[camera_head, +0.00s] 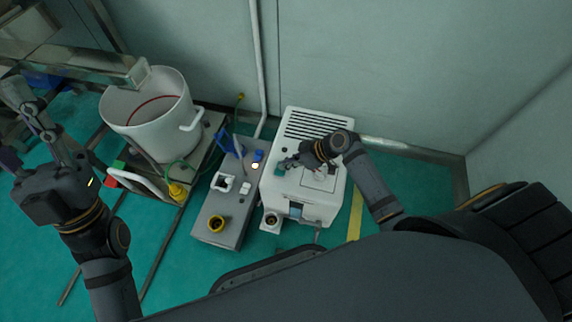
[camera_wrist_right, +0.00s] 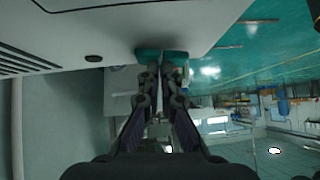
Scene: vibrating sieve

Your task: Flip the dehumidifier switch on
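The dehumidifier (camera_head: 318,122) is a white box with dark vent slots on top, standing on the floor right of centre in the head view. My right gripper (camera_head: 282,167) is over its top, with teal fingertips near its left edge. In the right wrist view the fingertips (camera_wrist_right: 162,57) are together and empty, close to the white casing (camera_wrist_right: 150,20). Contact is unclear. A small dark oval (camera_wrist_right: 93,58) sits on that casing left of the fingertips; I cannot tell if it is the switch. My left gripper (camera_head: 12,125) is open and empty at the far left.
A grey control box (camera_head: 222,215) with a yellow-and-black knob stands just left of the dehumidifier. A large white pot (camera_head: 150,130) on a metal frame is further left. Walls close off the back and right. Yellow tape (camera_head: 355,212) marks the green floor.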

